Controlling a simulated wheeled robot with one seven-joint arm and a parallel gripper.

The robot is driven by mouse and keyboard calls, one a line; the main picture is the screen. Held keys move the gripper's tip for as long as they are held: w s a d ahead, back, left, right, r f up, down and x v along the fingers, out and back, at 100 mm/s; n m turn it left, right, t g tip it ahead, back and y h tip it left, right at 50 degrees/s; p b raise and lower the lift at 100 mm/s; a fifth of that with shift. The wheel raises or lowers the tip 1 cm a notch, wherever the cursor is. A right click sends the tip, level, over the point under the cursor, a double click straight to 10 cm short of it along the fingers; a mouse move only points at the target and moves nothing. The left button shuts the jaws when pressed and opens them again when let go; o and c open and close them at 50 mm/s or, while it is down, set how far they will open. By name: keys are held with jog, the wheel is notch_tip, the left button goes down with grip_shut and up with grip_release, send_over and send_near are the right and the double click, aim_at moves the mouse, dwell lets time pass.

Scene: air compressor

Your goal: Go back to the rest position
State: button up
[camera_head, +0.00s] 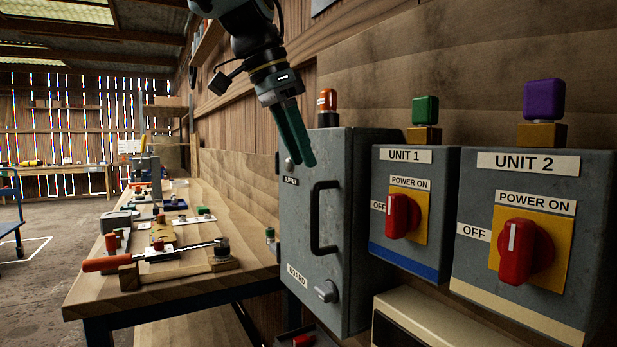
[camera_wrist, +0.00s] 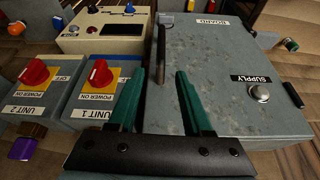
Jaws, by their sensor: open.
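My gripper (camera_head: 297,140) hangs at the upper middle of the head view, in front of the upper part of the grey supply cabinet (camera_head: 335,270). Its green fingers point down and are apart, with nothing between them. In the wrist view my gripper (camera_wrist: 160,95) shows two separated green fingers above the cabinet's grey face (camera_wrist: 225,90). The cabinet door appears shut. Its black handle (camera_head: 316,218) stands clear of the fingertips in the head view. I cannot tell the exact gap between the fingers and the cabinet.
Right of the cabinet are the UNIT 1 box (camera_head: 425,250) and UNIT 2 box (camera_head: 560,265), each with a red knob. An orange-topped lamp (camera_head: 327,100) stands on the cabinet. A workbench (camera_head: 240,260) with several tools is at left. Open floor (camera_head: 40,265) lies further left.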

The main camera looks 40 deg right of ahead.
jog(key=shift+w+a+r, duration=0.1)
jog(key=shift+a+r, duration=0.2)
jog(key=shift+r, duration=0.35)
jog(key=w+a+f+n+t+y+p, duration=0.2)
jog(key=w+a+f+n, duration=0.8)
jog(key=w+a+f, duration=0.6)
jog(key=s+a+f+n, duration=0.1)
jog(key=a+f+n, duration=0.2)
jog(key=a+f, duration=0.2)
jog(key=s+a+f+n+y, duration=0.1)
jog(key=a+f, duration=0.4)
jog(key=a, duration=0.6)
jog(key=s+a+f+n+y+p, duration=0.1)
jog(key=s+a+f+n, duration=0.2)
jog(key=a+f+n, duration=0.2)
jog(key=a+f, duration=0.1)
jog(key=a, duration=0.2)
jog(key=shift+s+a+n+t, duration=0.15)
jog(key=shift+a+n+t, duration=0.2)
jog(key=shift+n+t, duration=0.05)
jog(key=shift+o, duration=0.3)
